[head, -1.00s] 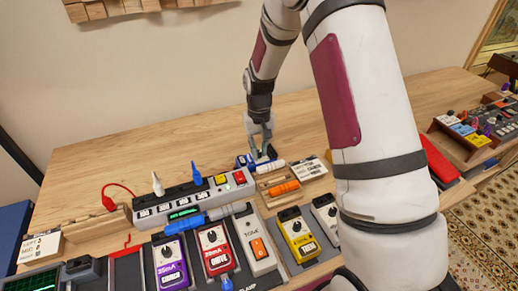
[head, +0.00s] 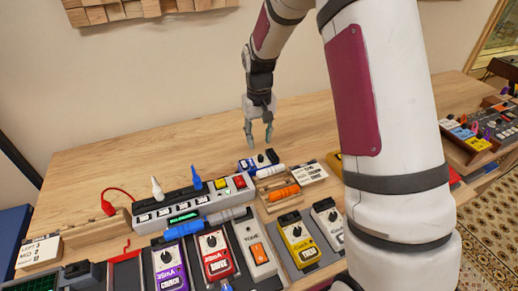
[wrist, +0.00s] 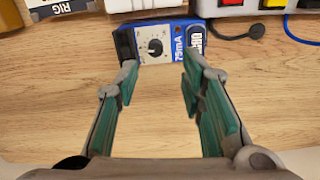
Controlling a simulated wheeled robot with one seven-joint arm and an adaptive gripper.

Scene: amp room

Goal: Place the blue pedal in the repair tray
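The blue pedal (head: 247,165) lies on the wooden table behind the small wooden tray, with a white face and a black knob. In the wrist view the blue pedal (wrist: 177,45) is beyond my fingertips, its "75mA" edge showing. My gripper (head: 259,144) is open and empty, above the table and behind the pedal. In the wrist view my gripper (wrist: 160,72) shows green-padded fingers wide apart with bare table between them. I cannot tell which tray is the repair tray; no such label is readable.
A grey power strip (head: 155,211) with plugs stands left of the pedal. Purple, red (head: 214,262) and yellow (head: 301,247) pedals line the front. The table's back left is clear. My arm covers much of the right.

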